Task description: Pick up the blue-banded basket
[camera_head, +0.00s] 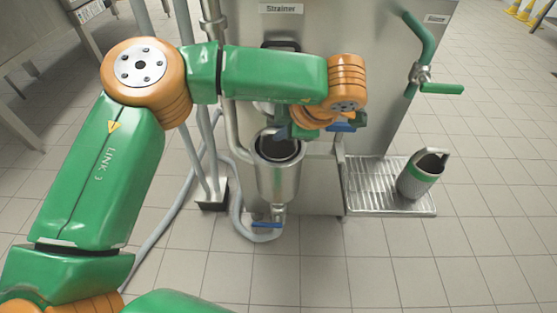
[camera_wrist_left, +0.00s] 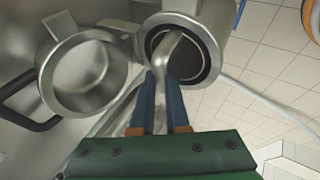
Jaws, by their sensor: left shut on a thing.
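A steel strainer housing (camera_head: 278,178) stands open in the head view, and its rim also shows in the left wrist view (camera_wrist_left: 222,25). A basket with a grey metal handle (camera_wrist_left: 170,45) sits inside it, dark within. No coloured band shows on this basket; its wall is hidden by the housing. My left gripper (camera_wrist_left: 160,72) is shut on that handle at the housing's mouth; in the head view the gripper (camera_head: 286,131) is partly hidden by my arm. A grey basket with a green band (camera_head: 420,176) stands on the drip grate at the right. My right gripper is not in view.
The housing's round lid (camera_wrist_left: 85,78) is swung open beside its mouth. The steel cabinet (camera_head: 375,60) is close behind. A green pipe valve (camera_head: 420,72) hangs above the drip grate (camera_head: 385,205). A blue-handled drain valve (camera_head: 268,224) is below. Front floor is clear.

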